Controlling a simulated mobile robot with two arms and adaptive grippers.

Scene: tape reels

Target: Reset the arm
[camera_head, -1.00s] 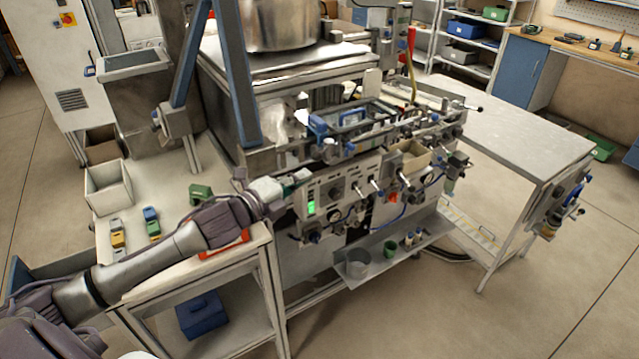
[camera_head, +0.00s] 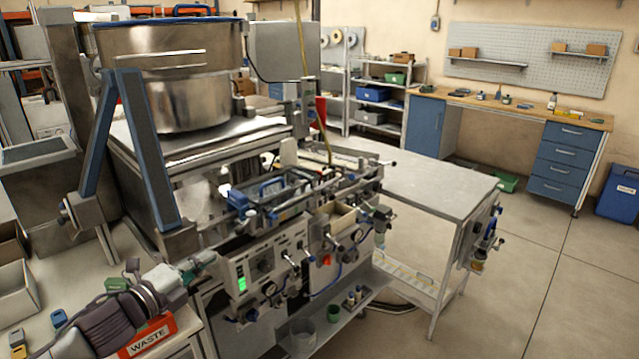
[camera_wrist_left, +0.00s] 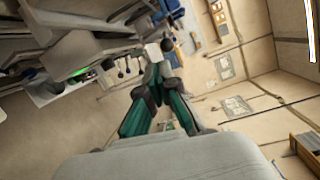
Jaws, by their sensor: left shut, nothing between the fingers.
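My left arm comes in from the lower left of the head view. Its gripper (camera_head: 207,259) is beside the left end of the machine's front control panel (camera_head: 258,262). I cannot tell in this view whether it touches the panel. In the left wrist view the green-sided fingers of this gripper (camera_wrist_left: 153,62) come together at the tips, with nothing held between them. The gripper is shut and empty. My right arm and gripper are not in view.
A red WASTE bin (camera_head: 147,336) sits below my left forearm. A large steel pot (camera_head: 170,75) stands on the machine. A bare metal table (camera_head: 425,180) is on the right, with open floor beyond it. A blue-drawer workbench (camera_head: 560,160) stands at the back.

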